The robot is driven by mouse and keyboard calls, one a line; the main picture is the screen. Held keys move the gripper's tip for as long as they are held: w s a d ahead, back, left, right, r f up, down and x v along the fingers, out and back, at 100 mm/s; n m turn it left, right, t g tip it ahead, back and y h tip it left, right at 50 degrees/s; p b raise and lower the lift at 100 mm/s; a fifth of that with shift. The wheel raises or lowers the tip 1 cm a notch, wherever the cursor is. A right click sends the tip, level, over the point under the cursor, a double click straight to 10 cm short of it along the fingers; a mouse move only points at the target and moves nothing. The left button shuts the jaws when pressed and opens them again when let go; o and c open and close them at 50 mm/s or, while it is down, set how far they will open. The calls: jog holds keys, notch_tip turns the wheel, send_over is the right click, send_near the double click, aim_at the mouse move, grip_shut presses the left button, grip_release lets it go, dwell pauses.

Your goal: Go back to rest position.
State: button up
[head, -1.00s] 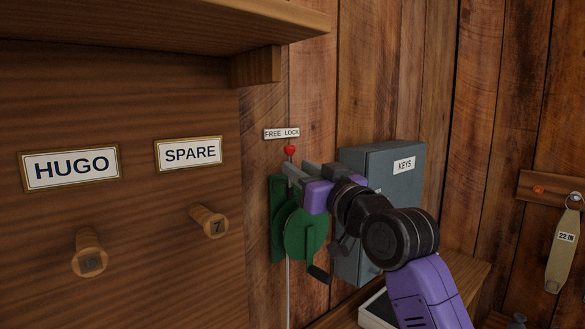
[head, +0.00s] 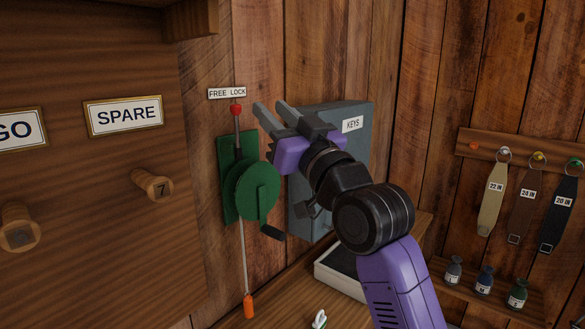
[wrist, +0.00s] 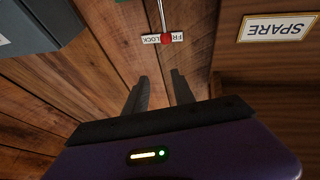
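My gripper (head: 272,112) is raised in front of the wall, just right of a green winch (head: 258,190) with a crank handle. Its two grey fingers stand apart with nothing between them. The wrist view also shows the empty, parted fingers (wrist: 158,90). A lever with a red knob (head: 236,109) rises from the winch's green plate under a FREE LOCK label (head: 227,93). The knob also shows in the wrist view (wrist: 165,38), beyond the fingertips and apart from them.
A grey KEYS box (head: 350,150) is on the wall close behind my gripper. Wooden pegs (head: 152,185) stick out at left below the SPARE sign (head: 124,115). A black-lined tray (head: 340,275) sits on the bench below. Labelled straps (head: 492,200) hang at right, above several small bottles (head: 485,280).

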jog(key=s+d+f+m+t+h, duration=0.1)
jog(key=s+d+f+m+h, duration=0.2)
jog(key=s+d+f, duration=0.45)
jog(key=s+d+f+m+t+h, duration=0.25)
jog(key=s+f+h, duration=0.2)
jog(key=f, duration=0.65)
jog(key=s+d+f+m+h, duration=0.3)
jog(key=s+d+f, duration=0.3)
jog(key=f, duration=0.4)
jog(key=s+d+f+g+h, duration=0.1)
jog(key=s+f, duration=0.4)
jog(key=s, duration=0.6)
jog(key=s+d+f+g, duration=0.3)
jog(key=s+d+f, duration=0.1)
jog(key=s, duration=0.7)
jog(key=s+d+f+n+g+h, duration=0.1)
jog(key=s+d+f+g, duration=0.2)
jog(key=s+f, duration=0.3)
jog(key=s, duration=0.5)
jog(key=shift+s+d+f+h, duration=0.15)
jog(key=shift+d+f+h, duration=0.05)
jog(key=shift+f+h, duration=0.15)
jog(key=shift+f, duration=0.1)
